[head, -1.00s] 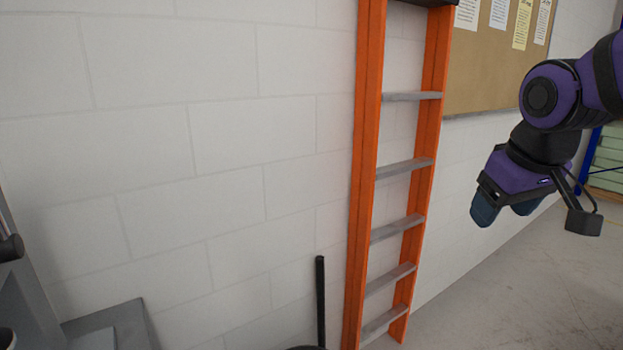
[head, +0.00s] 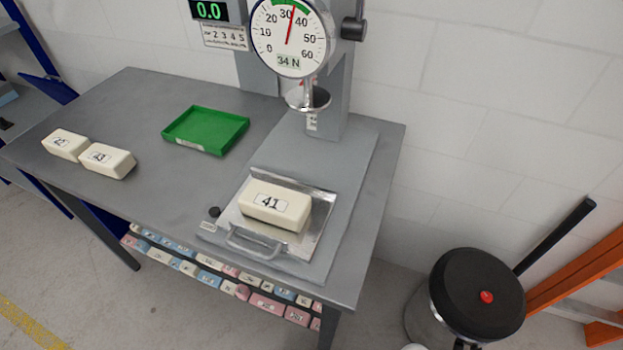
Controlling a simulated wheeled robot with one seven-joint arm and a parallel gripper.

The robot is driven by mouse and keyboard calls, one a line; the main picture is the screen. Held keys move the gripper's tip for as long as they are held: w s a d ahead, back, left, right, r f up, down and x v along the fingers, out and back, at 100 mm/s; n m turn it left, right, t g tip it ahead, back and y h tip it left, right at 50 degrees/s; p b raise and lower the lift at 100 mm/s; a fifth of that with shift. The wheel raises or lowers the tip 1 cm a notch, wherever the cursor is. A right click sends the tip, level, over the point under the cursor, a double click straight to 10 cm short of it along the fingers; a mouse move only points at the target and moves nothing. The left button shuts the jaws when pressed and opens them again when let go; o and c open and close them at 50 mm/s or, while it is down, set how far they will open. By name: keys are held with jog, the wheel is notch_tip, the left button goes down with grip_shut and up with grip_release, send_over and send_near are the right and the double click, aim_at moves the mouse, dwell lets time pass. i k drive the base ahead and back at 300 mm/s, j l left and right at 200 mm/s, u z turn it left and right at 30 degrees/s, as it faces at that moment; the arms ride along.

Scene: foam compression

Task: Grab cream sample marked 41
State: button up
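The cream sample marked 41 (head: 285,212) is a cream block with a white label. It lies on the shiny metal plate (head: 318,225) of the compression tester, below and in front of the round press disc (head: 308,98). The disc is raised well clear of it. My gripper is outside the current head view.
Two other cream blocks, 25 (head: 66,145) and 43 (head: 107,161), sit at the table's left. An empty green tray (head: 206,130) lies between them and the tester. The dial (head: 290,38) reads 34 N. A black-lidded bin (head: 478,295) stands on the floor at right.

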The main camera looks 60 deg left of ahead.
aim_at(286, 208)
jog(key=u, duration=2.2)
jog(key=j, duration=0.9)
jog(key=u, duration=0.05)
